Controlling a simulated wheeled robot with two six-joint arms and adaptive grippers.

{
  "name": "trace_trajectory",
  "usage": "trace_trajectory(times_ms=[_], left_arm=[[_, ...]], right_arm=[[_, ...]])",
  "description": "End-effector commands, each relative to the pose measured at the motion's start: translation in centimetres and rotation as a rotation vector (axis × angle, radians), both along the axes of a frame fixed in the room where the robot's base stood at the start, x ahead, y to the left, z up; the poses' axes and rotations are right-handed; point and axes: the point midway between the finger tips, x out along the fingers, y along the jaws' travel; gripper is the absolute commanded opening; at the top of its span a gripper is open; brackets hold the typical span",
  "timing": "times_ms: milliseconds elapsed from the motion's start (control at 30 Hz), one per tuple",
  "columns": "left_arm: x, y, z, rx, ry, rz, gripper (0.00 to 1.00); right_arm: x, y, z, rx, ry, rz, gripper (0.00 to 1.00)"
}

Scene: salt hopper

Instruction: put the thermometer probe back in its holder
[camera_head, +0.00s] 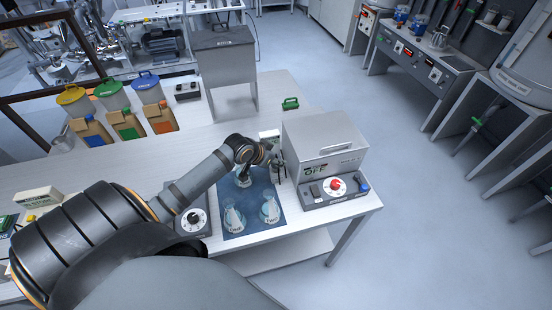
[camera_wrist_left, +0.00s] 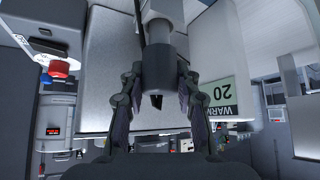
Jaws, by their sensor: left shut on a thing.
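My left gripper (camera_head: 277,168) is beside the front left of the grey box machine, above the blue mat's back right corner. In the left wrist view my left gripper (camera_wrist_left: 158,90) has its fingers on both sides of a grey cylindrical piece with a dark lower end, which appears to be the thermometer probe (camera_wrist_left: 160,68). It is shut on this piece. A thin dark rod or cable runs up beside it. In the head view the probe is too small and covered to make out clearly. I cannot make out the holder for certain. My right gripper is not in view.
The grey box machine (camera_head: 322,146) has a red knob (camera_head: 337,184) in front. A white sign (camera_head: 269,136) stands behind the gripper; its "WARM 20" lettering shows in the wrist view. Glass flasks (camera_head: 270,210) stand on the blue mat (camera_head: 251,222). A dial unit (camera_head: 195,221) is left.

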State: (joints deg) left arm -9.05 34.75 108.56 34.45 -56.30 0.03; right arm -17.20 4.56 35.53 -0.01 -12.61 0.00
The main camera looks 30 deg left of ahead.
Motion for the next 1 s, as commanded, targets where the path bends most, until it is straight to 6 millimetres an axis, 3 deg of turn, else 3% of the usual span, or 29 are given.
trace_trajectory(times_ms=[1000], left_arm=[[0.0, 0.0, -2.1, -0.002, -0.001, 0.000, 0.00]], right_arm=[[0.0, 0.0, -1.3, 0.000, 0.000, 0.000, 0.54]])
